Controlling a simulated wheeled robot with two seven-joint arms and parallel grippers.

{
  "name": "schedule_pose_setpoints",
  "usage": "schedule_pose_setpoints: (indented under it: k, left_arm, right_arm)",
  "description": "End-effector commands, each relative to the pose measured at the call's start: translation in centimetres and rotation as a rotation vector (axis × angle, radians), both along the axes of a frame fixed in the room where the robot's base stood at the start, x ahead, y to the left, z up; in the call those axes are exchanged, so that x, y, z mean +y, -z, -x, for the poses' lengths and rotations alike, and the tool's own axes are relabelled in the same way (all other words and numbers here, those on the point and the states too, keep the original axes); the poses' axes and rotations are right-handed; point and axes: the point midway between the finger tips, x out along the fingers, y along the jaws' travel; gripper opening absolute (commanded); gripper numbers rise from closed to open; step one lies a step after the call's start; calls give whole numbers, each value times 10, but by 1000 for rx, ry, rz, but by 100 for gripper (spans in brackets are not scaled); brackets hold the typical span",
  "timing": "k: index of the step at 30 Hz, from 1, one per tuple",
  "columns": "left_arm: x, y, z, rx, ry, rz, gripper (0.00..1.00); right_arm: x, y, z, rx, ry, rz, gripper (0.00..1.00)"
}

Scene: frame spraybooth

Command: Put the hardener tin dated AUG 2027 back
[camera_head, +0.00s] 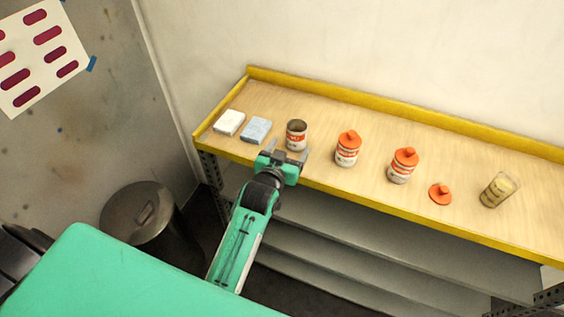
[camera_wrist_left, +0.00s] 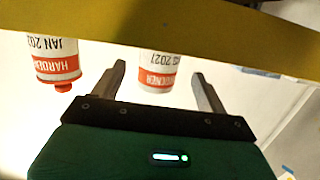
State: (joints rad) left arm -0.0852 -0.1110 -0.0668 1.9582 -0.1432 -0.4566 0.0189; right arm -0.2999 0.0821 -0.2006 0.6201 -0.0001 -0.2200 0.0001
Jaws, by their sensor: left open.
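My left gripper (camera_head: 284,156) is open at the shelf's front edge, just in front of an uncapped white-and-orange tin (camera_head: 297,135). In the left wrist view, which is upside down, this tin (camera_wrist_left: 158,72) appears between the two open fingers (camera_wrist_left: 161,80), with nothing gripped. Its date ends in 2027; the month is only partly legible. Beside it, an orange-capped hardener tin (camera_head: 347,150) reads JAN and a cut-off year in the left wrist view (camera_wrist_left: 55,62). A second orange-capped tin (camera_head: 403,167) stands farther right, its label unreadable. My right gripper is not in view.
The wooden shelf (camera_head: 455,160) has a raised yellow rim. A white block (camera_head: 229,122) and grey block (camera_head: 256,130) lie left. A loose orange cap (camera_head: 440,195) and a cup (camera_head: 498,190) are right. A dark bin (camera_head: 137,215) stands below left.

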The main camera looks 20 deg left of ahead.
Motion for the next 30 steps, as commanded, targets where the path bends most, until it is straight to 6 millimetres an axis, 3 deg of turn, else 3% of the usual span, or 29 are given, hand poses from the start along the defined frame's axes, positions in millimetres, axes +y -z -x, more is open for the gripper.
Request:
schedule_pose_setpoints:
  k: [3,10,30]
  left_arm:
    - [0,0,24,2,0,0,75]
    - [0,-6,50,1,0,-1,75]
    - [1,-7,56,6,1,-1,75]
  right_arm:
    - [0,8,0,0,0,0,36]
    - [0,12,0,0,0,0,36]
    - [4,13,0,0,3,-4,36]
